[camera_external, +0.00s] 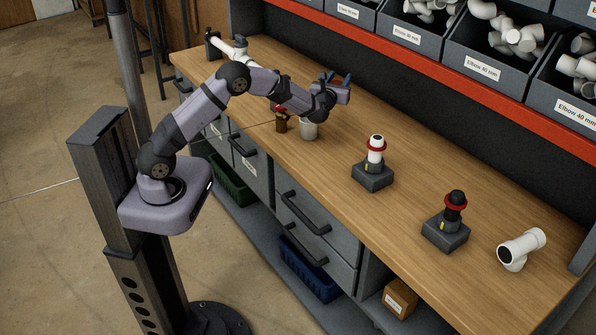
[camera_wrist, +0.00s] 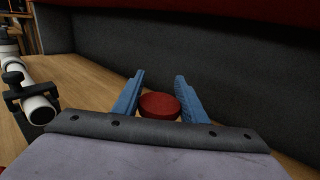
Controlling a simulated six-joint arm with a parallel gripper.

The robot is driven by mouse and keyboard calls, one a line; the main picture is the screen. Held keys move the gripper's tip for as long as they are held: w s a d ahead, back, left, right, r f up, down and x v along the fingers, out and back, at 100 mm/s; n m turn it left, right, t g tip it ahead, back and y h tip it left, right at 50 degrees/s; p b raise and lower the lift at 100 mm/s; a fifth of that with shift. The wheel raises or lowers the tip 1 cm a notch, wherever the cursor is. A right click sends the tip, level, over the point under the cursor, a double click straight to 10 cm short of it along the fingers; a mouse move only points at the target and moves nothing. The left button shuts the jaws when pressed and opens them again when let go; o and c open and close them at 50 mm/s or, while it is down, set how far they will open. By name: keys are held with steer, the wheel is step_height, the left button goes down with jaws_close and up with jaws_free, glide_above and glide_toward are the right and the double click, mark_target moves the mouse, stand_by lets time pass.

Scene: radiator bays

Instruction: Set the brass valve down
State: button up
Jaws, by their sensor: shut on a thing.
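My gripper (camera_external: 340,84) is raised over the back part of the bench, its blue fingers pointing towards the back panel. In the wrist view, the fingers (camera_wrist: 160,98) are closed around the brass valve, of which only the round red top (camera_wrist: 159,106) shows.
A white pipe (camera_external: 228,47) lies at the far left, also in the wrist view (camera_wrist: 34,98). Two grey stands (camera_external: 372,177) (camera_external: 446,234) and a white tee (camera_external: 522,249) are right. Bins line the back.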

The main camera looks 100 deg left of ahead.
step_height(320, 180, down, 8)
steer(key=p, duration=0.1)
steer(key=shift+p, duration=0.4)
steer(key=shift+f+b, duration=0.55)
steer(key=shift+b, duration=0.3)
steer(key=o, duration=1.3)
steer(key=shift+f, duration=0.15)
steer(key=shift+o, duration=0.2)
steer(key=shift+s, duration=0.1)
